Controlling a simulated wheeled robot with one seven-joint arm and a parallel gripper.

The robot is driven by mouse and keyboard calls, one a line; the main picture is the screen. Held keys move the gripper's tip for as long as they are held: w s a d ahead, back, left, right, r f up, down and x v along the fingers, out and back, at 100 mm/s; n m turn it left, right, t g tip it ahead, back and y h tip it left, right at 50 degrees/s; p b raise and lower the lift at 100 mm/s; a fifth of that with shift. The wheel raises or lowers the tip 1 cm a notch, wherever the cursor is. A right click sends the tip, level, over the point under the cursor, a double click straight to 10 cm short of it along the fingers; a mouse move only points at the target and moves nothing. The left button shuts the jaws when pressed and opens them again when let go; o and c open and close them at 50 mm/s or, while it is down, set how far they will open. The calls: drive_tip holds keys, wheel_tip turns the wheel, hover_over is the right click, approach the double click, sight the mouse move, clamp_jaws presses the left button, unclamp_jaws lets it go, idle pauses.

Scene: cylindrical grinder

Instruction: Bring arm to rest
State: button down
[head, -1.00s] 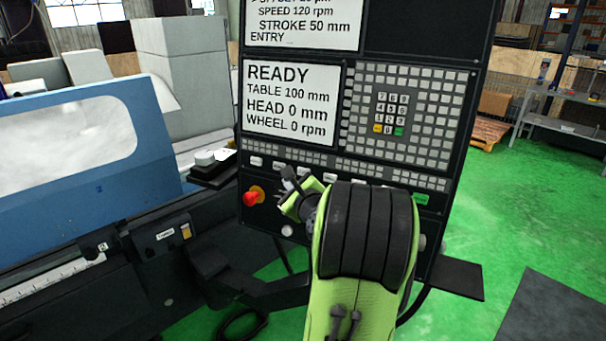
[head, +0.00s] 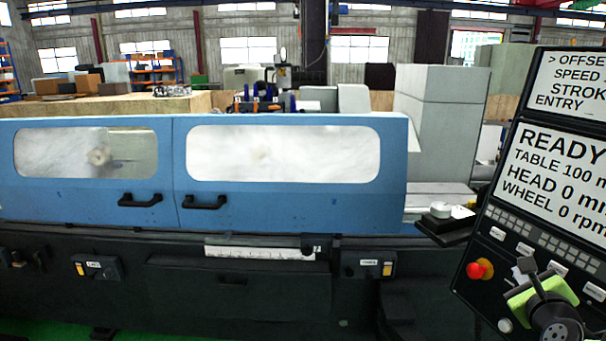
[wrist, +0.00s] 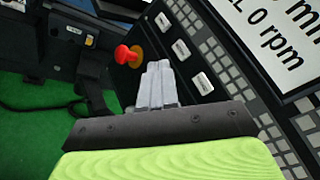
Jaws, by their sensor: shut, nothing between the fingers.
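My gripper (head: 522,272) is at the lower right of the head view, in front of the control panel's lower part. In the wrist view its grey fingers (wrist: 158,84) are together with nothing between them. They point toward the panel near the red emergency stop knob (wrist: 126,54), and I see no clear contact. The control panel (head: 545,241) stands at the right, cut off by the picture edge. Its lower screen (head: 560,175) reads READY, TABLE 100 mm, HEAD 0 mm, WHEEL 0 rpm.
The grinder's blue sliding doors (head: 290,205) meet, with black handles near the middle. A dark shelf (head: 447,228) with a white round item juts out left of the panel. Small switch boxes (head: 370,266) sit on the dark machine front. Green floor shows below.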

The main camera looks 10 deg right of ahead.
drive_tip(key=w+a+n+g+y, duration=0.1)
drive_tip(key=w+a+n+y, duration=0.1)
drive_tip(key=a+n, duration=0.4)
drive_tip(key=w+a+n+y, duration=0.2)
drive_tip(key=a+n+y, duration=0.15)
drive_tip(key=a, duration=0.45)
drive_tip(key=s+a+f+n+g+y, duration=0.1)
drive_tip(key=s+a+n+g+y, duration=0.3)
drive_tip(key=a+n, duration=0.9)
drive_tip(key=s+a+f+n+g, duration=0.1)
drive_tip(key=s+a+n, duration=0.3)
drive_tip(key=s, duration=0.4)
drive_tip(key=s+a+f+n+g+h, duration=0.1)
drive_tip(key=s+a+f+n+g, duration=0.1)
drive_tip(key=s+a+n, duration=0.3)
drive_tip(key=s+n, duration=0.1)
drive_tip(key=s, duration=0.3)
drive_tip(key=shift+a+f+n, duration=0.15)
drive_tip(key=shift+f+n, duration=0.2)
drive_tip(key=shift+s, duration=0.15)
